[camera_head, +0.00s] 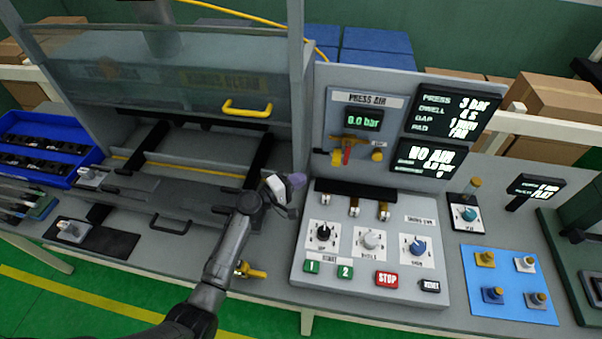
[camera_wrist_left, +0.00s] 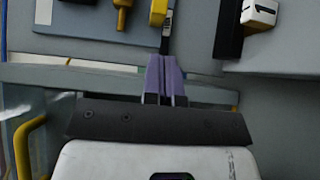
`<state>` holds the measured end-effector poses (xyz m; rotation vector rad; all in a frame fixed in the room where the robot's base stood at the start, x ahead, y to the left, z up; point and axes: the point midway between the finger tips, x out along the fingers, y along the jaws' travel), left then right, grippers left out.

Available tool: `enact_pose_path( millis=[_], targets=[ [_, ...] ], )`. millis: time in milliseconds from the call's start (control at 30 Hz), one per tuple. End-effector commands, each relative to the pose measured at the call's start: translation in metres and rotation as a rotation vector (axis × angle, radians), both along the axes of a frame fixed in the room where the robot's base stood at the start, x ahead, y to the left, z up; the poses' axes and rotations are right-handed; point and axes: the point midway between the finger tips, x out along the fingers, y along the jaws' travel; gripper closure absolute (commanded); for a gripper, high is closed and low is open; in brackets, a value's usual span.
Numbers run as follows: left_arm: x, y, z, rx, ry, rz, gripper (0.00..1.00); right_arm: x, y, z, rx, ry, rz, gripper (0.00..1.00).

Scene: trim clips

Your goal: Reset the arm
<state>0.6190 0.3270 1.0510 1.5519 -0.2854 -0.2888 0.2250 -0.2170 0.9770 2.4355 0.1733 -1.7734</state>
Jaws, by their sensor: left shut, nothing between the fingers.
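My left arm comes in from the lower left in the head view. Its gripper (camera_head: 296,182) is above the bench, between the press and the control panel. In the left wrist view the purple fingers (camera_wrist_left: 166,78) are shut together with nothing between them. The press air panel (camera_head: 365,120) reads 0.0 bar. A red and yellow valve handle (camera_head: 345,148) sits under that readout, apart from the gripper. My right gripper is not in view.
The control box (camera_head: 370,270) with knobs and buttons stands right of the gripper. The press guard with its yellow handle (camera_head: 247,110) is to the left. A blue mat (camera_head: 505,300) with several knobs lies at right. A yellow valve (camera_head: 250,271) is at the front edge.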

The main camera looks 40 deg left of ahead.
Motion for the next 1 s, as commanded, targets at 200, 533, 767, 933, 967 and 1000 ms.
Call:
enact_pose_path(
  millis=[200, 533, 767, 933, 967, 1000],
  targets=[
    [-0.003, -0.001, 0.001, 0.001, -0.001, -0.002, 1.00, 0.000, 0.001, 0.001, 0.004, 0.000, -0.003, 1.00],
    [-0.003, 0.000, 0.000, 0.001, 0.000, -0.002, 1.00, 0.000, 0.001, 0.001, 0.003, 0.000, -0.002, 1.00],
    [-0.004, -0.003, 0.000, 0.027, -0.006, -0.022, 1.00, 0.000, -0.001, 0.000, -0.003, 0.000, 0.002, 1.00],
    [-0.017, -0.025, -0.017, 0.241, 0.041, -0.188, 1.00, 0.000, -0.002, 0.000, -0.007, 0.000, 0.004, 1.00],
    [-0.020, -0.028, -0.016, 0.312, 0.049, -0.222, 1.00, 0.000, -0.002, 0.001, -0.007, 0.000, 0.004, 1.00],
    [-0.025, -0.032, -0.014, 0.416, 0.058, -0.266, 1.00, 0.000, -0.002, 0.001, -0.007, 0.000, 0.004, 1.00]
  ],
)
